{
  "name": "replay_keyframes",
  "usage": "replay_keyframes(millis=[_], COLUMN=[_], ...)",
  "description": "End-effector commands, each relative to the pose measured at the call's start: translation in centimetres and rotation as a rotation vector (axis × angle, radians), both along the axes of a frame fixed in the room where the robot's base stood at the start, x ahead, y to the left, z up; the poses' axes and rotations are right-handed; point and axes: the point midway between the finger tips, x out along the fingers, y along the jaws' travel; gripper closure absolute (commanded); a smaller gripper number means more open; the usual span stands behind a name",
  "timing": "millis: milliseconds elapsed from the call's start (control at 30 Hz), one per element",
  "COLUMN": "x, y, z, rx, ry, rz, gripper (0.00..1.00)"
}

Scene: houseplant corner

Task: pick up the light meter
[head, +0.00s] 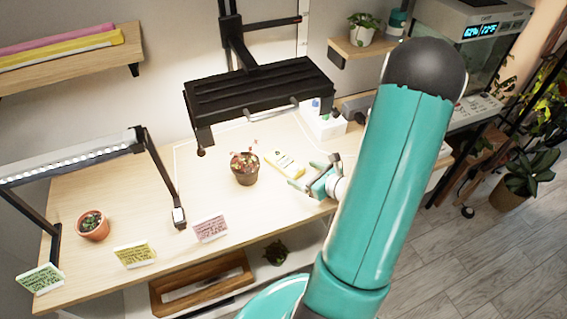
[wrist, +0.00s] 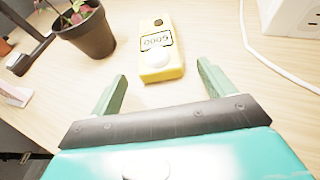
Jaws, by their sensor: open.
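The light meter (wrist: 160,50) is a yellow handheld device with a small display, a dark button and a white dome. It lies flat on the wooden table, ahead of my gripper in the wrist view. It also shows in the head view (head: 285,165), beside a potted plant. My gripper (wrist: 162,80) is open, its two green fingers spread with nothing between the tips. The meter lies just beyond the fingertips, roughly centred between them. In the head view my gripper (head: 312,172) is just right of the meter, partly hidden by my arm.
A brown pot with a reddish plant (head: 245,168) stands close left of the meter. A white box (head: 325,122) and a white cable (wrist: 262,55) are on the right. A black lamp (head: 258,95) hangs above the table. Small cards (head: 210,228) stand along the front edge.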

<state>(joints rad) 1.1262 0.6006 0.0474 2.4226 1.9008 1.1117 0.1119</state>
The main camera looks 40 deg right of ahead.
Motion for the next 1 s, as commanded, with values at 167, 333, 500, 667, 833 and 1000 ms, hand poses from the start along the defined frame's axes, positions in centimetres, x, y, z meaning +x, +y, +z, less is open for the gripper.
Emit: replay_keyframes(millis=[167,333,500,667,833,1000], x=[2.7,3.5,3.5,3.4,3.4,3.5], y=[0.4,0.5,0.5,0.5,0.5,0.5], z=[-0.9,-1.3,-1.3,-1.2,-1.2,-1.2], rx=[0.002,0.0,0.0,0.0,0.0,0.0], ry=[-0.001,0.0,0.0,0.0,-0.001,-0.001], rz=[0.004,0.002,0.002,0.002,0.002,0.002], gripper=[0.18,0.18,0.2,0.52,0.74,0.74])
